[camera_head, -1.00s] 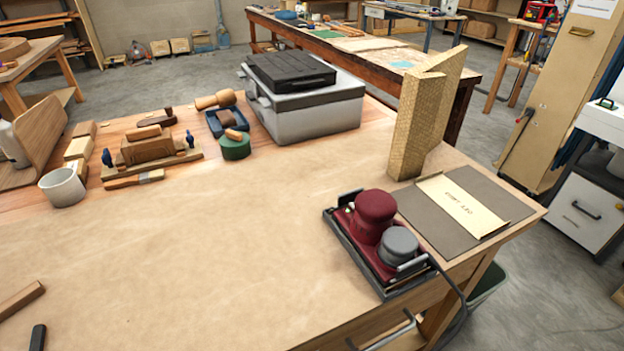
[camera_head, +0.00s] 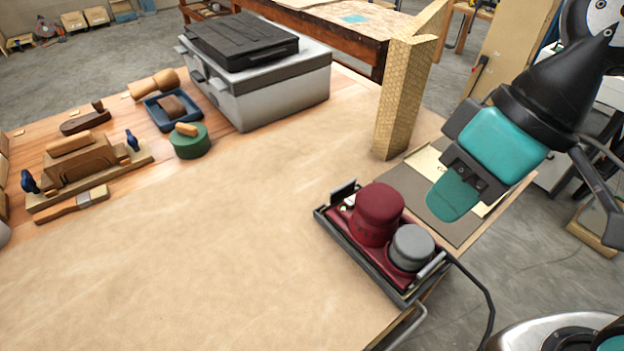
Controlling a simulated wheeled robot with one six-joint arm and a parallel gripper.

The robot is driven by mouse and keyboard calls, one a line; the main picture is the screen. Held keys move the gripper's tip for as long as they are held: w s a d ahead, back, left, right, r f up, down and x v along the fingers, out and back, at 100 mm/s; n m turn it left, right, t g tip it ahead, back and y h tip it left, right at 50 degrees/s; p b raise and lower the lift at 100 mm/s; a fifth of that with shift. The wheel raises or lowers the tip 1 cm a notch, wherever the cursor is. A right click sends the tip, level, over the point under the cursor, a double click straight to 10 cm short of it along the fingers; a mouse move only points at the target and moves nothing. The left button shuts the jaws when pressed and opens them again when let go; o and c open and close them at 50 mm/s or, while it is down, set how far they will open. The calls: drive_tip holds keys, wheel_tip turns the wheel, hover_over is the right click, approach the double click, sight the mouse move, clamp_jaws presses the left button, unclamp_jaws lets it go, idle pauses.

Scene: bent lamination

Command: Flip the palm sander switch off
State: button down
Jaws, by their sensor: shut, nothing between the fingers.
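The palm sander (camera_head: 376,208) has a dark red body and knob, a grey round cap (camera_head: 411,246) and a black base frame. It sits near the right front edge of the brown-covered workbench (camera_head: 220,240), with a black cord running off the edge. A small light spot shows at its far left end by an upright black plate; I cannot make out the switch clearly. My gripper (camera_head: 450,200), teal and black, is shut and empty. In the picture it is to the right of the sander, above the grey sheet, apart from the sander.
A tall tan patterned post (camera_head: 402,95) stands behind the sander. A grey sheet (camera_head: 455,228) with a paper label lies beside it. A grey case (camera_head: 260,90), a wooden plane (camera_head: 85,170) and a green round block (camera_head: 189,142) are at the back left. The bench's middle is clear.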

drive_tip(key=shift+d, duration=0.1)
drive_tip(key=shift+w+r, duration=0.1)
drive_tip(key=m+g+h+p, duration=0.1)
drive_tip(key=m+h+p, duration=0.2)
drive_tip(key=m+p, duration=1.05)
hover_over(348, 202)
drive_tip(key=w+d+b, duration=0.2)
drive_tip(key=b, duration=0.3)
drive_tip(key=f+m, duration=0.2)
drive_tip(key=m, duration=0.3)
drive_tip(key=shift+s+d, duration=0.15)
drive_tip(key=shift+s, duration=0.05)
drive_tip(key=shift+f, duration=0.1)
drive_tip(key=f+p, duration=0.1)
drive_tip(key=f, duration=0.3)
drive_tip(key=s+a+f+p, duration=0.1)
drive_tip(key=f, duration=0.4)
drive_tip(key=a+f+p, duration=0.1)
drive_tip(key=f, duration=0.3)
drive_tip(key=shift+s+f, duration=0.2)
drive_tip(key=shift+f, duration=0.1)
drive_tip(key=shift+f, duration=0.1)
